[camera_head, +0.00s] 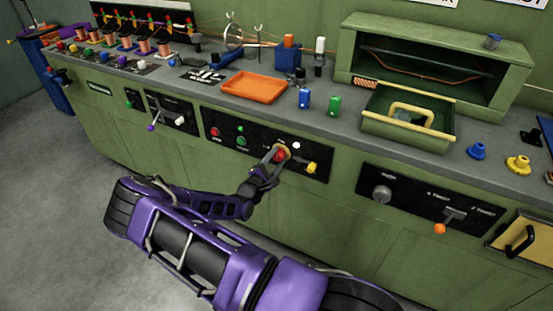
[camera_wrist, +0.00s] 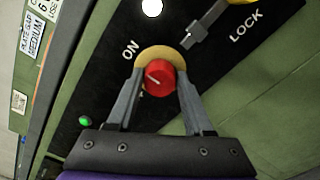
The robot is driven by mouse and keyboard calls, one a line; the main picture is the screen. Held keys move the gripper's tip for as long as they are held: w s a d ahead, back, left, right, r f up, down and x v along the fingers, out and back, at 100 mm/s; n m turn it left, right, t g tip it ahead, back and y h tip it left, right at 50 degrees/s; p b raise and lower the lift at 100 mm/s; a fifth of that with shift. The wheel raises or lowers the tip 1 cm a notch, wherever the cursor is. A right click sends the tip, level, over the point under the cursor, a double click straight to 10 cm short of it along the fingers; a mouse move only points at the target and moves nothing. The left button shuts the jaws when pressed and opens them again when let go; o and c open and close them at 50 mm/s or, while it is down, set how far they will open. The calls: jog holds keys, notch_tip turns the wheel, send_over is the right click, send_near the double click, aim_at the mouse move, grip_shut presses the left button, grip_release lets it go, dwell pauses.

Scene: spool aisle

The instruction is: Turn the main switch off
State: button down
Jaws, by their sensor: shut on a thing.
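The main switch is a red knob (camera_wrist: 160,80) on a yellow round plate (camera_wrist: 158,55), set in the black panel on the green bench front. It also shows in the head view (camera_head: 281,155). The label ON stands beside the plate in the wrist view, and a white line on the knob's face points up and to the left. My gripper (camera_wrist: 158,88) is shut on the red knob, with one finger on each side. The fingers hide part of the plate and any lettering behind them.
A yellow lock piece (camera_head: 311,168) with a grey lever sits right of the knob by the label LOCK. A white lamp (camera_wrist: 152,7) and a green lamp (camera_wrist: 85,121) are on the same panel. An orange tray (camera_head: 254,88) lies on the bench above. The floor at left is clear.

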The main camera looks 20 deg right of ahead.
jog(key=shift+n, duration=0.3)
jog(key=n+p, duration=0.2)
jog(key=shift+n, duration=0.4)
jog(key=n+p, duration=0.1)
jog(key=n, duration=0.9)
jog(key=shift+p, duration=0.4)
jog(key=shift+n, duration=2.2)
jog(key=shift+c, duration=1.4)
grip_release()
